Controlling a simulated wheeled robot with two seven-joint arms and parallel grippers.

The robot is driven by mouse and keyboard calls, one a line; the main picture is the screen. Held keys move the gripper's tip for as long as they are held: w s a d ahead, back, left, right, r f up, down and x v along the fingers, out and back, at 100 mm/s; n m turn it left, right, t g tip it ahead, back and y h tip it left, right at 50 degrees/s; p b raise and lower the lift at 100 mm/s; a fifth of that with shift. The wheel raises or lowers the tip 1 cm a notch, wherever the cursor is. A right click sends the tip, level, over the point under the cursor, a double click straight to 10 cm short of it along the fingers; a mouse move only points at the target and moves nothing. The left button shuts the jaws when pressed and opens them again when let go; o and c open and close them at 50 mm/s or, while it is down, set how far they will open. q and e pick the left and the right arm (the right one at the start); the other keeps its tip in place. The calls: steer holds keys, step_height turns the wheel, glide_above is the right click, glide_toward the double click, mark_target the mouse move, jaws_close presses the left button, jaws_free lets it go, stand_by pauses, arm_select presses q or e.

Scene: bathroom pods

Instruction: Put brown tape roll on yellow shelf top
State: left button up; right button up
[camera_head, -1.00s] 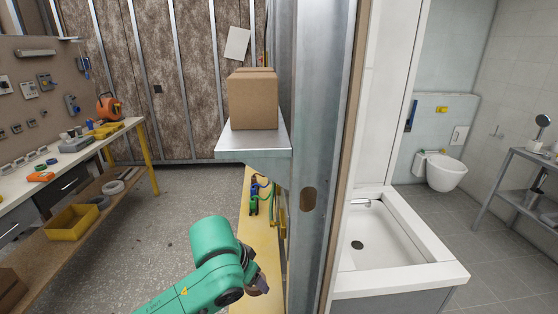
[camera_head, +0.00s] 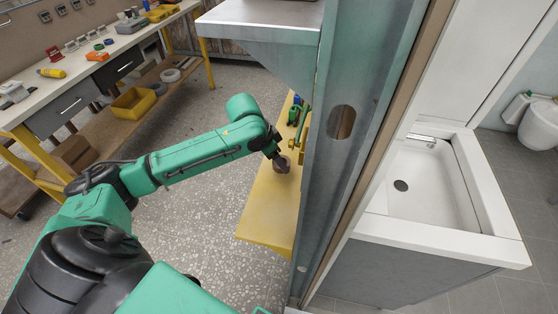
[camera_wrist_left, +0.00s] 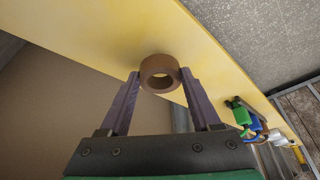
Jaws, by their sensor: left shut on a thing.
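The brown tape roll (camera_head: 282,165) is a small ring at the end of my left arm. In the left wrist view the roll (camera_wrist_left: 158,59) sits between both fingertips, with its hole facing the camera. My left gripper (camera_head: 277,154) is shut on it; the jaws also show in the left wrist view (camera_wrist_left: 160,76). The yellow shelf (camera_head: 263,215) is a long narrow board beside the metal wall post. Its top (camera_wrist_left: 95,35) lies behind the roll in the left wrist view. The roll is over the shelf top; I cannot tell whether it touches. My right gripper is not in view.
Green and blue tools (camera_head: 295,110) stand on the shelf's far part. A grey metal shelf (camera_head: 260,35) juts out above it. The metal post (camera_head: 350,150) bounds the yellow shelf on the right. The near part of the yellow shelf is clear.

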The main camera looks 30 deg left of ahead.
arm_select(q)
step_height(320, 180, down, 2)
steer(key=shift+s+f, duration=0.1)
steer(key=shift+s, duration=0.05)
steer(key=o, duration=1.3)
steer(key=shift+o, duration=0.2)
steer(key=v, duration=1.2)
